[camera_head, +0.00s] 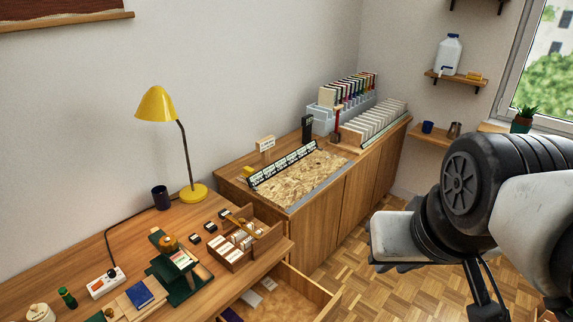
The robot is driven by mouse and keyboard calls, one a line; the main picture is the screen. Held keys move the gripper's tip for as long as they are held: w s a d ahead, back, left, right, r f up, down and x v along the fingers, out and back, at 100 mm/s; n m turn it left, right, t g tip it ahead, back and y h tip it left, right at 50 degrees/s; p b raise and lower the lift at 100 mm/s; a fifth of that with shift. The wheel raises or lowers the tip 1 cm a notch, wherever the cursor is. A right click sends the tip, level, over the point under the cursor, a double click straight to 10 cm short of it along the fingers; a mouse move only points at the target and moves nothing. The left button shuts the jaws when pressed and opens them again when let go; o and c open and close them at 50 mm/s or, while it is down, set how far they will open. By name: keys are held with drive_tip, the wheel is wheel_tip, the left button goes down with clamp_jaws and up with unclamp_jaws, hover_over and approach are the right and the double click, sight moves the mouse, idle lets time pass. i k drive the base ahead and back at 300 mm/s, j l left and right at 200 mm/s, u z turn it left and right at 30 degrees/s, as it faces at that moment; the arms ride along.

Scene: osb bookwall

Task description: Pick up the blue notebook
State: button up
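A small flat blue item (140,294), which looks like the blue notebook, lies on a light wooden board on the desk at the lower left. Part of a dark blue or purple item (231,314) shows in the open drawer at the bottom edge; I cannot tell what it is. My arm fills the right side, well away from the desk items. Thin black parts that look like my gripper (485,296) hang at the lower right, partly cut off by the bottom edge. I cannot see whether the fingers are apart, or anything held in them.
A yellow lamp (187,192), dark cup (161,197), power strip (107,284), green stand (176,268) and wooden card box (243,244) crowd the desk. An open drawer (312,291) juts out below. A low cabinet (340,212) with card racks stands behind. Parquet floor (395,292) is clear.

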sight(138, 295)
drive_tip(key=u, duration=1.75)
drive_tip(key=i+j+z, duration=0.2)
drive_tip(key=j, duration=0.15)
drive_tip(key=i+j+z, duration=0.2)
drive_tip(key=j, duration=0.2)
drive_tip(key=i+j+z, duration=0.2)
drive_tip(key=j, duration=0.2)
